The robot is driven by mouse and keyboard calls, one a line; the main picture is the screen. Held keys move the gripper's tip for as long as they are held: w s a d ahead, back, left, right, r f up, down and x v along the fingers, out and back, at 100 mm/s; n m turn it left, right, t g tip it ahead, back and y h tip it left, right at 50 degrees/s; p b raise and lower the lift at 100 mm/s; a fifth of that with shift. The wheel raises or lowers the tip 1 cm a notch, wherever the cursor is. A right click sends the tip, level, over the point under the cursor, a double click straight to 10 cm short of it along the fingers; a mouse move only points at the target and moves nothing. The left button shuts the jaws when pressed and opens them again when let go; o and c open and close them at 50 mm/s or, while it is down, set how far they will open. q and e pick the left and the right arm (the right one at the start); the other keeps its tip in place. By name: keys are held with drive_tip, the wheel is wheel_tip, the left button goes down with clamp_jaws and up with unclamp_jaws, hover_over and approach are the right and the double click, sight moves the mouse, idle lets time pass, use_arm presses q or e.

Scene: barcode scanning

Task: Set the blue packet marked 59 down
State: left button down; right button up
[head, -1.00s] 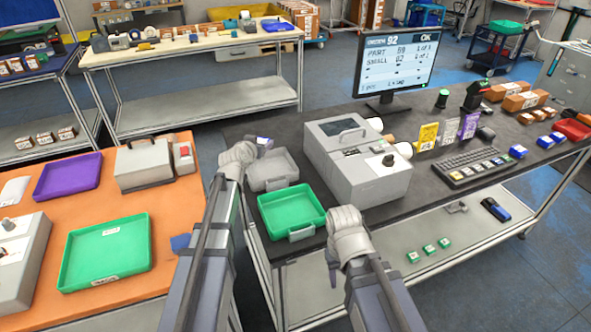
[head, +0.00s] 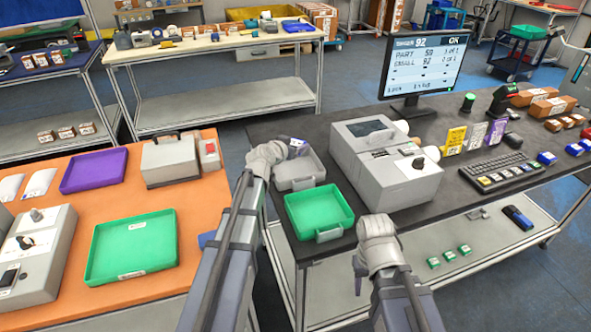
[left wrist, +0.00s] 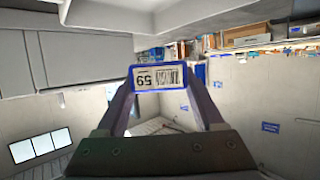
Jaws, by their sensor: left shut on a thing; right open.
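The blue packet marked 59 (left wrist: 157,77) is between the fingertips of my left gripper (left wrist: 160,85) in the left wrist view, its barcode label facing the camera and upside down. In the head view the packet (head: 298,146) shows small beside my left gripper (head: 283,150), above the far end of the grey tray (head: 284,182). I cannot tell whether it touches the tray. My right gripper (head: 376,238) is open and empty, right of the green tray (head: 335,222) at the dark table's front edge.
A grey label machine (head: 390,185) stands right of the trays. The monitor (head: 424,62) shows order 92 with part 59. A keyboard (head: 497,172) and coloured cards (head: 475,138) are further right. An orange table (head: 190,195) with trays is at the left.

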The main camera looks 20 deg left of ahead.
use_arm(q)
drive_tip(key=b, duration=0.3)
hover_over(296, 173)
drive_tip(key=f, duration=0.4)
drive_tip(key=shift+w+a+f, duration=0.15)
drive_tip(key=shift+w, duration=0.1)
drive_tip(key=shift+f, duration=0.1)
wheel_tip(296, 173, down, 4)
drive_tip(key=b, duration=0.4)
drive_tip(key=shift+r, duration=0.25)
drive_tip(key=shift+f+b, duration=0.35)
drive_tip(key=shift+f, duration=0.1)
drive_tip(key=shift+s+f, duration=0.1)
drive_tip(key=shift+s, duration=0.05)
